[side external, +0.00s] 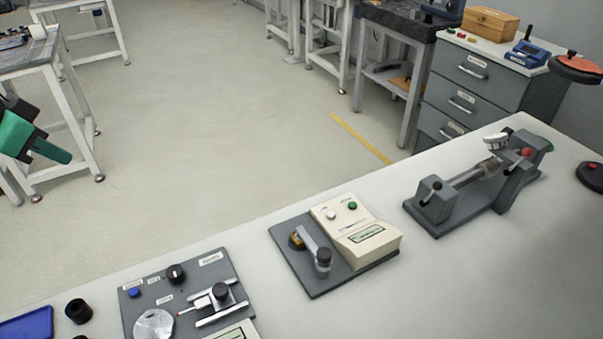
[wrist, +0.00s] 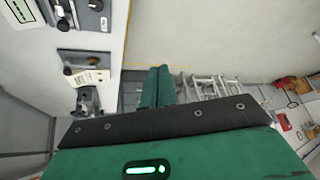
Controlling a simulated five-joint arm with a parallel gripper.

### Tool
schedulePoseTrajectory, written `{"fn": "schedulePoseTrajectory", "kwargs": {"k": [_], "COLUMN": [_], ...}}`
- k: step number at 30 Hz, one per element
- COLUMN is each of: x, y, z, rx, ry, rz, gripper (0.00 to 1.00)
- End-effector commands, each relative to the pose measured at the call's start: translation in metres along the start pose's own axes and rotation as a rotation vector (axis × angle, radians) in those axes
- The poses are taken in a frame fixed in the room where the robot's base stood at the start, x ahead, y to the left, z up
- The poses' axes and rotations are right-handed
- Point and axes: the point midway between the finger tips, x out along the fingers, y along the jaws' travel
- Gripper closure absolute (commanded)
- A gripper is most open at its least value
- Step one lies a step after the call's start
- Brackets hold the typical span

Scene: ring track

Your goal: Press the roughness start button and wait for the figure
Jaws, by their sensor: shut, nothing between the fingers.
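My gripper (side external: 68,157) is at the far left in the side view, over the floor and well apart from the bench devices. Its green fingers are together and empty; they also show in the wrist view (wrist: 158,70). A grey plate (side external: 222,262) at lower left carries a blue button (side external: 134,292), a black knob (side external: 175,273), a metal disc (side external: 153,324) and a red-tipped stylus. A cream box (side external: 372,246) in the middle has a green button (side external: 352,205), a white button (side external: 331,214) and a small display. The labels are too small to read, so I cannot tell which is the roughness button.
A grey clamp-like instrument (side external: 470,190) stands on the bench at right. A blue tray (side external: 27,326) and a black cylinder (side external: 79,311) are at lower left. The pale bench (side external: 480,290) is clear in front of the cream box. Open floor lies behind the bench.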

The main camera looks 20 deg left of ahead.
Motion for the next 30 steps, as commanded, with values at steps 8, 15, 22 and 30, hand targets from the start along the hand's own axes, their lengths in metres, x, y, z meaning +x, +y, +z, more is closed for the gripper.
{"fn": "schedulePoseTrajectory", "kwargs": {"k": [8, 15, 22, 30], "x": [0.019, 0.04, 0.064, 0.096], "y": [0.017, 0.038, 0.063, 0.099], "z": [-0.057, -0.102, -0.142, -0.183], "rx": [0.135, 0.25, 0.359, 0.485], "ry": [0.033, 0.067, 0.099, 0.141], "rz": [0.03, 0.054, 0.076, 0.1], "gripper": [1.0, 1.0, 1.0, 1.0]}}
